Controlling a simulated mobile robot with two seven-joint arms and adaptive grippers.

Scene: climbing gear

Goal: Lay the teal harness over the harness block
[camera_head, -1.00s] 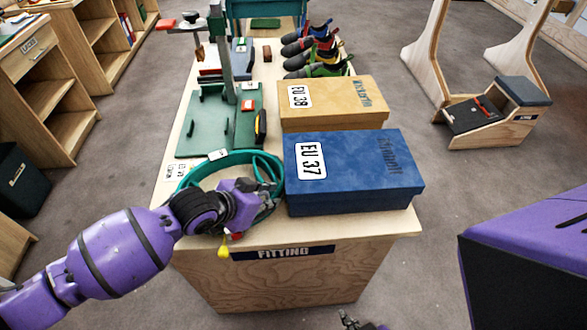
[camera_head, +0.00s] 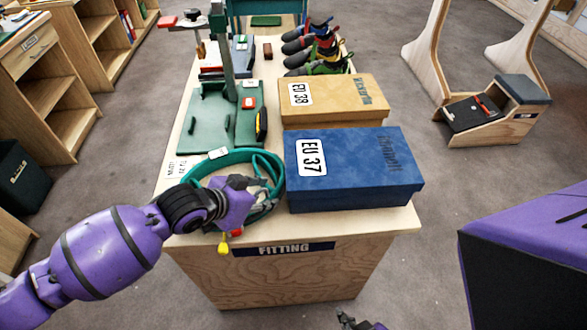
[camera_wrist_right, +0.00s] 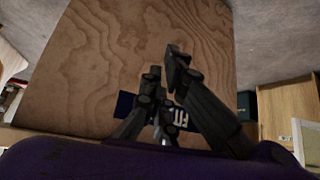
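The teal harness (camera_head: 268,160) lies as a loop on the near left of the fitting table, beside the blue box. A small yellow piece (camera_head: 224,248) hangs at the table's front edge below it. My left gripper (camera_head: 264,197) is low over the harness's near right part, among its straps; its fingers are mostly hidden, so I cannot tell whether they grip it. A green fixture (camera_head: 190,128) with an upright post stands behind the harness; I cannot tell whether it is the harness block. My right gripper (camera_wrist_right: 162,60) is open and empty before the table's wooden front.
Several climbing shoes (camera_head: 318,50) stand farther back. The fixture's tall post (camera_head: 222,50) rises behind the harness. A strip of bare tabletop (camera_head: 350,222) runs along the front.

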